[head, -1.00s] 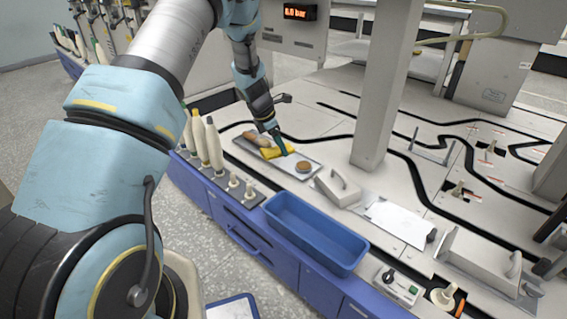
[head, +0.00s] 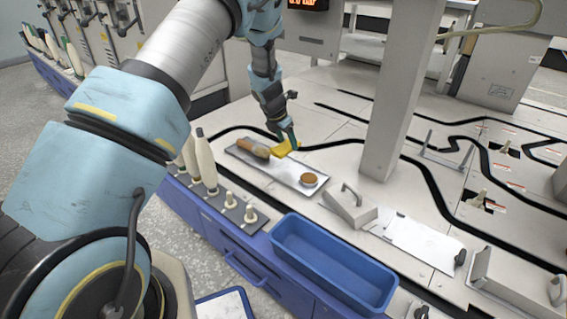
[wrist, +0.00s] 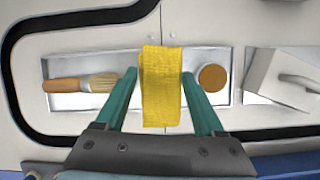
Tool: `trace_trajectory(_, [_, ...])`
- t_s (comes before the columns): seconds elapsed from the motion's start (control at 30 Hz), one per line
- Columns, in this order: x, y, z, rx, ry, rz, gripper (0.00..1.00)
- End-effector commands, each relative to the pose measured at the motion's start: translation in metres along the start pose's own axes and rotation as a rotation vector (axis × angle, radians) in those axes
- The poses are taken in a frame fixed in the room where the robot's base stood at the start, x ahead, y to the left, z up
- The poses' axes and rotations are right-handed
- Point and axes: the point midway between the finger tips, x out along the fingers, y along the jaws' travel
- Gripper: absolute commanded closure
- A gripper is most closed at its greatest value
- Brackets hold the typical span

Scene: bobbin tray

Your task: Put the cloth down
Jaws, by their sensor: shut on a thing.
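The yellow cloth (wrist: 160,88) is between the two green fingers of my gripper (wrist: 160,76), which is shut on it. In the head view the cloth (head: 284,149) hangs at my gripper (head: 289,140), over the middle of a shallow metal tray (head: 290,172). The cloth seems to be just above the tray; I cannot tell the exact gap. In the wrist view the tray (wrist: 222,97) shows on both sides of the cloth, which hides its middle.
A brush (wrist: 85,84) lies in the tray's left part and a round brown item (wrist: 213,77) in its right part. Bobbins (head: 205,160) stand at the left. A blue bin (head: 330,262) is in front, and a grey handled block (head: 348,208) stands right of the tray.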

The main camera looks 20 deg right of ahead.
Motion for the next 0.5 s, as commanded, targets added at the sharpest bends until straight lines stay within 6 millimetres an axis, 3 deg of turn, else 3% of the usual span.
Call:
trace_trajectory(0.1, [0.024, -0.001, -0.011, -0.003, 0.002, 0.001, 1.00])
trace_trajectory(0.33, [0.044, -0.002, -0.019, -0.002, 0.001, 0.000, 1.00])
trace_trajectory(0.5, [0.071, -0.003, -0.030, -0.003, 0.001, 0.001, 1.00])
